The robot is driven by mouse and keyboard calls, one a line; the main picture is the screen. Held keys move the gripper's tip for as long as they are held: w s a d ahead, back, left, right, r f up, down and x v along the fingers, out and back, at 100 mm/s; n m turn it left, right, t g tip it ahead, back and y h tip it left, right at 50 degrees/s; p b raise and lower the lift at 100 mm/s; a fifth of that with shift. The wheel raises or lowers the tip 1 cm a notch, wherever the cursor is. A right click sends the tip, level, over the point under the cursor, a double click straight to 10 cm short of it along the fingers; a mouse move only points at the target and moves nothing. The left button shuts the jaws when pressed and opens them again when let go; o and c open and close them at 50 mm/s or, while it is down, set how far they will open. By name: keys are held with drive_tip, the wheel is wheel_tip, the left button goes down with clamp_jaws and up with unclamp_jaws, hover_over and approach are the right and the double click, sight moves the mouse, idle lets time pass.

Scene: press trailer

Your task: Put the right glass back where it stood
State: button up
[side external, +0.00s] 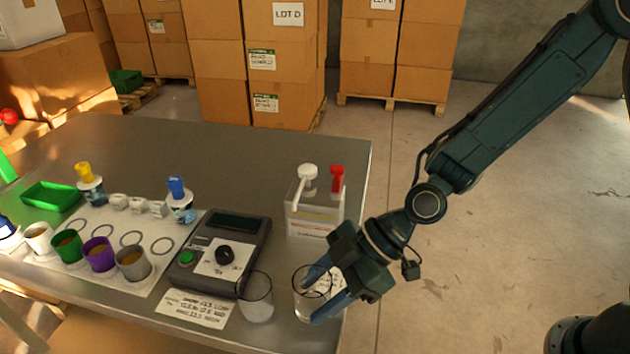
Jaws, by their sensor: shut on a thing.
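My gripper (318,292) reaches in from the right, near the table's right edge, with its blue fingers either side of the right glass (306,304). The gripper is shut on this clear, empty-looking glass, which looks upright. Whether its base touches the table or is just above it, I cannot tell. The left glass (256,299) is clear with a frosted look and stands upright to the left, in front of the dark grey device, apart from my gripper. Part of the right glass is hidden behind the fingers.
The metal table (265,160) ends just right of the glass. A clear container with red and white taps (313,218) stands behind my gripper. A dark device (222,252), a printed label (196,309) and several coloured cups on a white mat (140,285) lie to the left.

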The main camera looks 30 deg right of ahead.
drive_tip(key=shift+f, duration=0.25)
drive_tip(key=shift+f, duration=1.8)
drive_tip(key=shift+f, duration=0.1)
drive_tip(key=o, duration=1.1)
drive_tip(key=shift+o, duration=0.2)
drive_tip(key=shift+d+r, duration=0.25)
drive_tip(key=shift+r, duration=0.1)
drive_tip(key=v, duration=1.1)
drive_tip(key=shift+s+d, duration=0.1)
drive_tip(key=shift+d, duration=0.1)
